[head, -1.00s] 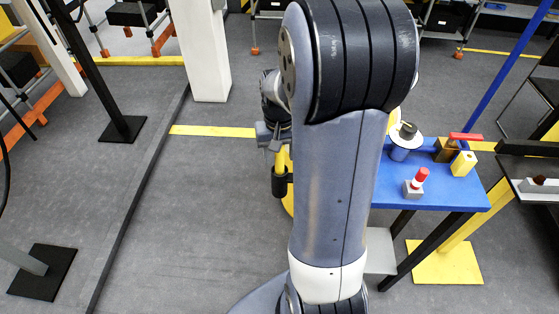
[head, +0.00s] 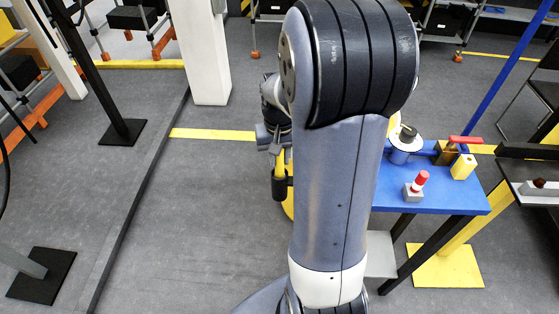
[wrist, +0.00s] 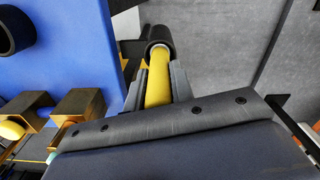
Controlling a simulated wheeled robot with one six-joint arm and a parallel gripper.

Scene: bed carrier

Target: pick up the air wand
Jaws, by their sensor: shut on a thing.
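The air wand is a yellow tube with a black end. In the head view the wand (head: 279,164) hangs roughly upright below my gripper (head: 268,142), partly hidden by my arm. In the wrist view the yellow tube (wrist: 158,86) lies between the two grey fingers of my gripper (wrist: 156,88), which is shut on it. The wand's black end (wrist: 158,35) sticks out past the fingertips. The part of the wand nearest my palm is hidden.
A blue table (head: 440,200) stands to the right, with a red-topped button box (head: 416,187), a brass valve with red handle (head: 456,146) and a yellow block (head: 463,167). A white post (head: 203,60) stands at the back. The grey floor (head: 200,220) on the left is mostly open.

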